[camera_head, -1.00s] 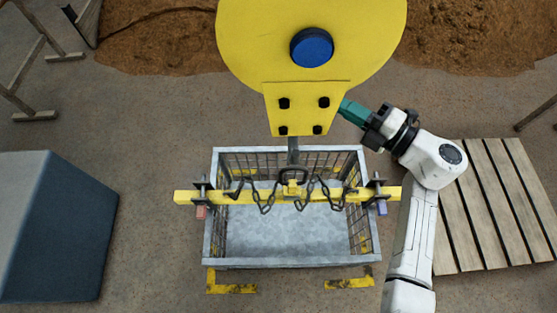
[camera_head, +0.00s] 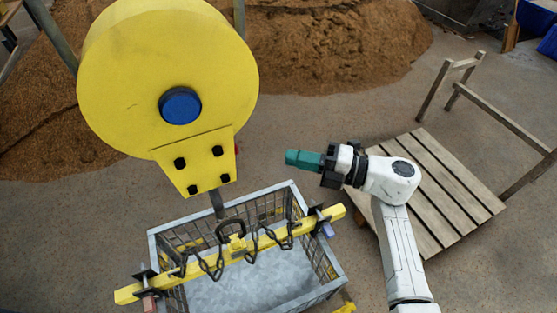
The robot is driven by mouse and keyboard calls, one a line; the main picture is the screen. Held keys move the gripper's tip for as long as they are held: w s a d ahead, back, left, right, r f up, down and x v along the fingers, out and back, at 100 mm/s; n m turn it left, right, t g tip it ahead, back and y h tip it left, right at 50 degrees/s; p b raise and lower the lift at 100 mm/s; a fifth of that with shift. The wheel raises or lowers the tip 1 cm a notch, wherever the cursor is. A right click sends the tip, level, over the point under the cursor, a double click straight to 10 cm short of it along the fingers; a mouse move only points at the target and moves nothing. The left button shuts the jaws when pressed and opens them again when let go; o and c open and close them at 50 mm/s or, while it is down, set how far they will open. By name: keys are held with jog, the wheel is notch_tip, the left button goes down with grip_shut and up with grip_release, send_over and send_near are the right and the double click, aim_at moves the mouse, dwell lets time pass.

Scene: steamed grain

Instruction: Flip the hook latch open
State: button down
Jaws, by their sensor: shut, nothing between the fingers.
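A large yellow hook block (camera_head: 130,75) with a blue round hub (camera_head: 180,105) hangs at the upper left. Below its bolted plate (camera_head: 204,165), a grey shank (camera_head: 217,203) runs down to a dark ring (camera_head: 230,230) on a yellow spreader beam (camera_head: 190,267). I cannot make out the hook latch clearly at this size. My gripper (camera_head: 292,158), with teal fingers, is shut and empty. It points left, to the right of the bolted plate and above the basket in the picture, with a visible gap to the plate.
A grey wire basket (camera_head: 334,284) stands under the beam, with dark chains (camera_head: 268,238) hanging from the beam. A slatted wooden pallet (camera_head: 440,190) lies right, behind my arm. Brown grain heaps (camera_head: 340,50) lie behind. A wooden frame (camera_head: 500,120) stands far right.

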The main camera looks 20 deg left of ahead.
jog(key=shift+w+d, duration=0.4)
jog(key=shift+d, duration=0.3)
jog(key=shift+w+d, duration=0.35)
jog(key=shift+d, duration=0.35)
